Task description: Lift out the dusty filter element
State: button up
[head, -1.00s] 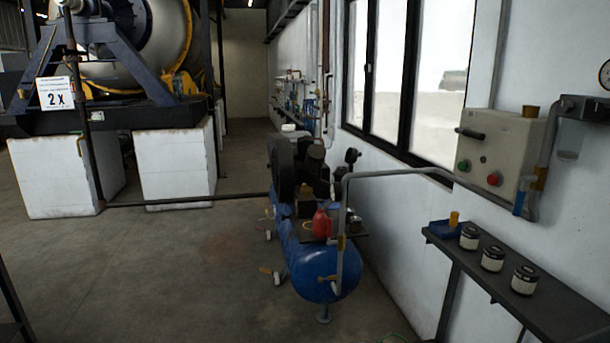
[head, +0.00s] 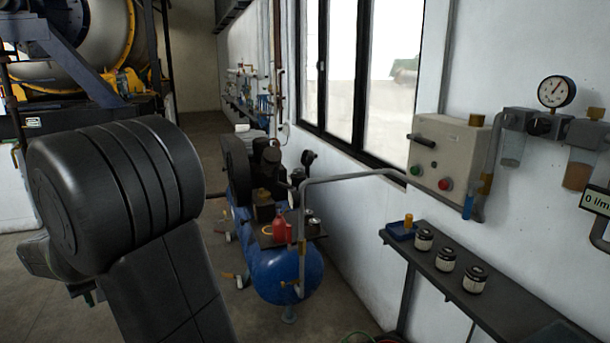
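I cannot make out a dusty filter element as such. A blue air compressor (head: 287,272) stands on the floor by the wall, with a dark pump head (head: 240,165) on top; a filter inside it would be hidden. On the wall at right hang a filter unit with a clear bowl (head: 512,150) and one with a brownish bowl (head: 579,172). My black arm link (head: 115,190) fills the lower left of the head view. My gripper does not show.
Above are a grey control box (head: 444,150), a pressure gauge (head: 557,92) and a 0 l/min display (head: 596,201). A red bottle (head: 281,230) sits on the compressor.

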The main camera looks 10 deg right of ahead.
aim_at(296, 173)
jog(key=i+j+z, duration=0.15)
jog(key=i+z, duration=0.25)
jog(key=i, duration=0.2)
jog(key=i+j+z, duration=0.4)
jog(key=i, duration=0.15)
jog(key=i+j+z, duration=0.8)
jog(key=i+j, duration=0.15)
jog(key=j, duration=0.25)
jog(key=i+j+z, duration=0.4)
jog(key=j, duration=0.4)
jog(key=k+l, duration=0.05)
jog(key=k, duration=0.05)
